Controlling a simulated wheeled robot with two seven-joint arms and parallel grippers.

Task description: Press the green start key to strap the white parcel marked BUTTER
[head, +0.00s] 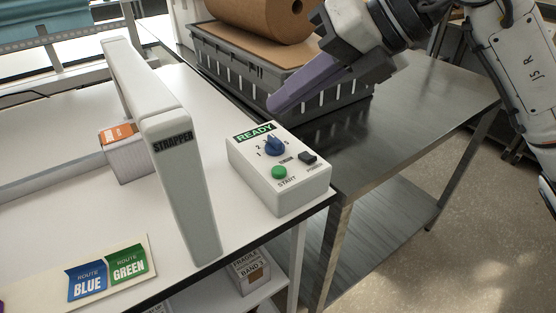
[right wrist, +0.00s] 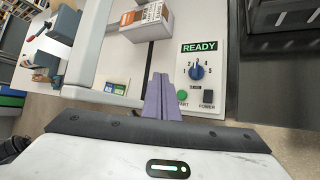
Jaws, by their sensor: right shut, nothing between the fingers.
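The control box (head: 280,180) stands at the table's right corner with a green READY display, a blue numbered dial (head: 274,146) and a black power switch. Its round green start key (head: 279,172) is uncovered; in the right wrist view the key (right wrist: 182,96) shows just right of my fingers. A whitish parcel (head: 126,160) with an orange label lies beside the strapper arch (head: 183,180), partly hidden by it; its word is not legible. It also shows in the right wrist view (right wrist: 152,22). My right gripper (head: 272,105) is shut and empty, above and behind the box.
A grey crate (head: 225,70) with a brown roll stands on the steel table behind the box. A card with blue and green route fields (head: 145,283) lies front left. A small purple thing at the lower left edge is too cropped to tell.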

